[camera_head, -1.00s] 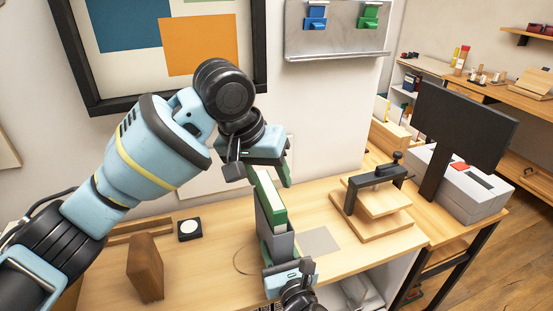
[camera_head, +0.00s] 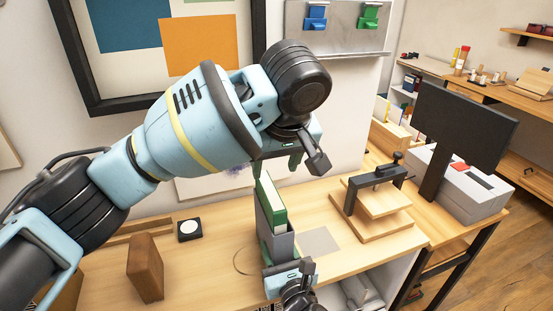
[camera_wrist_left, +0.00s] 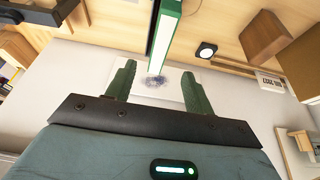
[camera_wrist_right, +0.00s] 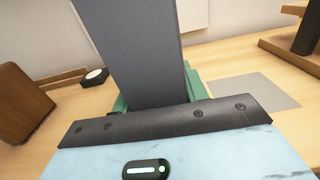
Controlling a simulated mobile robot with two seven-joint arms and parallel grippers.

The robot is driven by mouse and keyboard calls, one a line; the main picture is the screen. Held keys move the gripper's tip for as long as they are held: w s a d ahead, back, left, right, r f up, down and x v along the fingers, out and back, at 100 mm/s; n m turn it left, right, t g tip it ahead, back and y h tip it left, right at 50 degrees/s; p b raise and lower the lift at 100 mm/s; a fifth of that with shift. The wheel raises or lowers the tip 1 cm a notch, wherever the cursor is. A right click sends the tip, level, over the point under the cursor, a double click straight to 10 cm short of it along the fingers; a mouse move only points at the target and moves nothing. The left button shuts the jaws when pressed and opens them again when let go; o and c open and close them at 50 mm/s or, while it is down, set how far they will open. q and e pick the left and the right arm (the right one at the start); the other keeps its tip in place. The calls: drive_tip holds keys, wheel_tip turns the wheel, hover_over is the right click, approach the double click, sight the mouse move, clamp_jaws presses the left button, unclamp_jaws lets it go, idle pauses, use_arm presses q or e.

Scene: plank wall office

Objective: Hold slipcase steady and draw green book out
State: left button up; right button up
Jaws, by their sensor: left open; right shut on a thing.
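The green book (camera_head: 272,206) with white page edges stands upright in the grey slipcase (camera_head: 281,246), its upper part showing above the case. My left gripper (camera_head: 277,166) is open and empty just above the book's top. In the left wrist view the book (camera_wrist_left: 166,38) comes down between the two spread fingers (camera_wrist_left: 158,88) from above, apart from both. My right gripper (camera_head: 288,268) is shut on the slipcase low on its near side. In the right wrist view the slipcase (camera_wrist_right: 130,45) rises from between the fingers and hides the book.
A brown wooden block (camera_head: 145,268) and a black square with a white disc (camera_head: 189,229) lie left of the slipcase on the wooden table (camera_head: 205,275). A grey flat sheet (camera_head: 319,241) lies right of it. A wooden press (camera_head: 376,205) stands further right.

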sight(270, 190)
use_arm(q)
drive_tip(key=x, duration=1.1)
clamp_jaws()
drive_tip(key=c, duration=0.7)
unclamp_jaws()
drive_tip(key=shift+c, duration=0.2)
clamp_jaws()
drive_tip(key=shift+r, duration=0.15)
